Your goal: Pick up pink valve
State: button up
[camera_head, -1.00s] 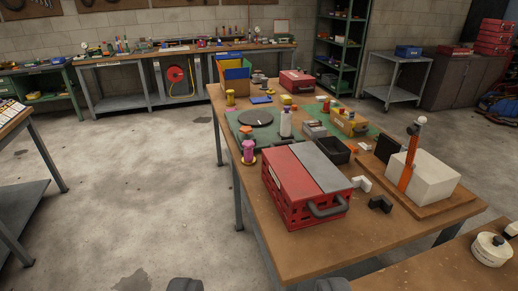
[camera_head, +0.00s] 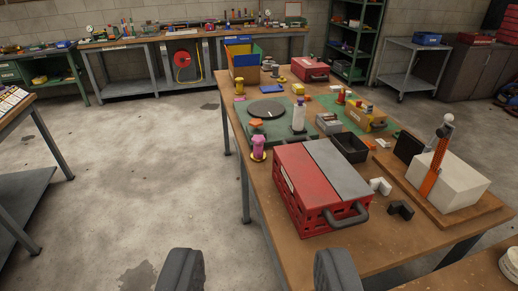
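The pink valve (camera_head: 258,143) stands upright on the left edge of the wooden table (camera_head: 407,271), on a yellow round base. It is just behind and left of the red crate. My gripper (camera_head: 258,270) shows at the bottom of the view as two dark fingers spread wide apart. It is open with nothing between the fingers, and it is in front of the table and short of the valve.
A red crate (camera_head: 302,203) with a grey lid and black handle stands close to the valve. A white bottle (camera_head: 298,117), a dark turntable (camera_head: 266,108) and a white block (camera_head: 447,185) are also on the table. Bare floor (camera_head: 150,180) lies left of the table.

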aim_at(258, 155)
jog(key=u, duration=0.25)
jog(key=i, duration=0.6)
jog(key=u, duration=0.45)
jog(key=i, duration=1.95)
jog(key=z, duration=0.35)
